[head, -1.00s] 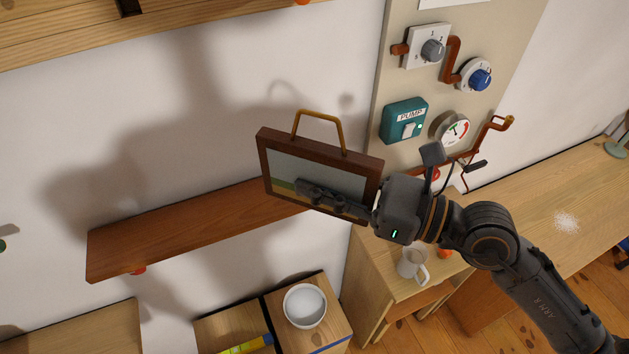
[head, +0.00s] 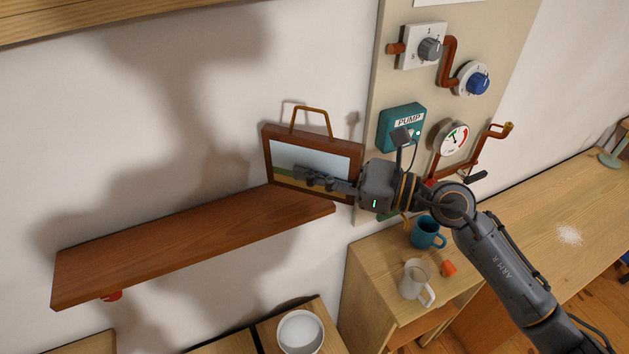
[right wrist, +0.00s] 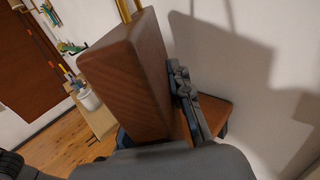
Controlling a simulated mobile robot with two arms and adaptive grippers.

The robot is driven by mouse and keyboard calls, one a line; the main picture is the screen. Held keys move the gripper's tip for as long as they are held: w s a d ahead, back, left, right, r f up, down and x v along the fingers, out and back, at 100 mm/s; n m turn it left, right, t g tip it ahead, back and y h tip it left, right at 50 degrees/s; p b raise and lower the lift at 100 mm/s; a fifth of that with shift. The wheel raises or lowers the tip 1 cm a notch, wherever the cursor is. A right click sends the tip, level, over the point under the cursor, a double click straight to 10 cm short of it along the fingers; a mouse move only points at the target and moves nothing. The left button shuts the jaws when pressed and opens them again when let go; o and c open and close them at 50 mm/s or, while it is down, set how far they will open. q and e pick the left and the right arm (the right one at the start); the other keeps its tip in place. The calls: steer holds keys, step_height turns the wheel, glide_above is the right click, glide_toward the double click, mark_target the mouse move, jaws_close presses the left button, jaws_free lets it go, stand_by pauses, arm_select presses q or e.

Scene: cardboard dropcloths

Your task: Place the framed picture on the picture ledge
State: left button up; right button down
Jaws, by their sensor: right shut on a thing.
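The framed picture (head: 325,157) has a brown wooden frame, a landscape image and a gold hanger loop on top. It stands nearly upright near the wall, at the right end of the brown picture ledge (head: 180,253). Its right part reaches past the ledge's end; I cannot tell whether its lower edge touches the ledge. My right gripper (head: 308,177) is shut on the framed picture, with a finger across its front. In the right wrist view the frame (right wrist: 125,75) shows edge-on, with the ledge (right wrist: 216,112) behind it. My left gripper is not in view.
The ledge's left and middle are bare. A pump panel (head: 403,125) with knobs and a gauge is on the wall at right. Below stand a blue mug (head: 427,232), a white mug (head: 412,280) and a white bowl (head: 300,333). A wooden shelf (head: 150,18) runs above.

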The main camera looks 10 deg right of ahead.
steer(key=shift+w+f, duration=0.25)
steer(key=shift+f, duration=0.05)
step_height(320, 180, down, 3)
steer(key=shift+w+r+p, duration=0.1)
steer(key=shift+p, duration=0.45)
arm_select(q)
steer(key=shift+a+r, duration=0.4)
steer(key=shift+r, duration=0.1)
arm_select(e)
steer(key=shift+f, duration=0.2)
steer(key=shift+f+b, duration=0.2)
steer(key=shift+b, duration=0.1)
steer(key=c, duration=1.2)
jaws_free()
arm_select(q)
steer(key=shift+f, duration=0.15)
